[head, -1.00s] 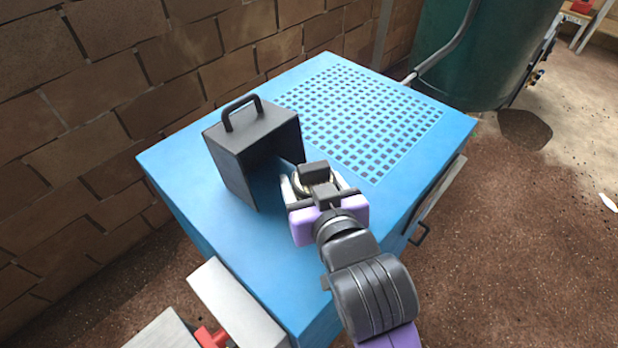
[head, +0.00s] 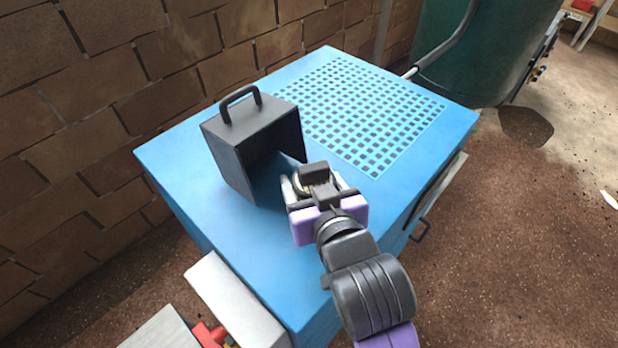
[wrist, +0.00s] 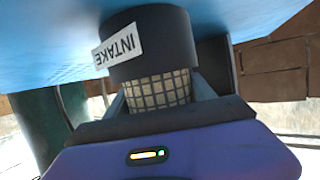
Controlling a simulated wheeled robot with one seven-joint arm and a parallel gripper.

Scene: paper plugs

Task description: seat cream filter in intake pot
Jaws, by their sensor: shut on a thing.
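The cream filter (wrist: 158,92) is a pale round plug with a dark grid on its side. My gripper (head: 315,182) is shut on it, with a finger on each side in the wrist view. The intake pot (wrist: 168,42) is a dark grey cylinder with a white INTAKE label, shown upside down in the wrist view. The filter lines up with the pot's mouth and meets its rim in that view. I cannot tell how far its hidden end goes inside. In the head view my gripper hides most of the filter and pot.
A dark open-fronted box with a handle (head: 248,135) stands on the blue table (head: 215,230), just left of my gripper. A grid of dark square holes (head: 365,110) covers the table behind. A brick wall runs along the back left.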

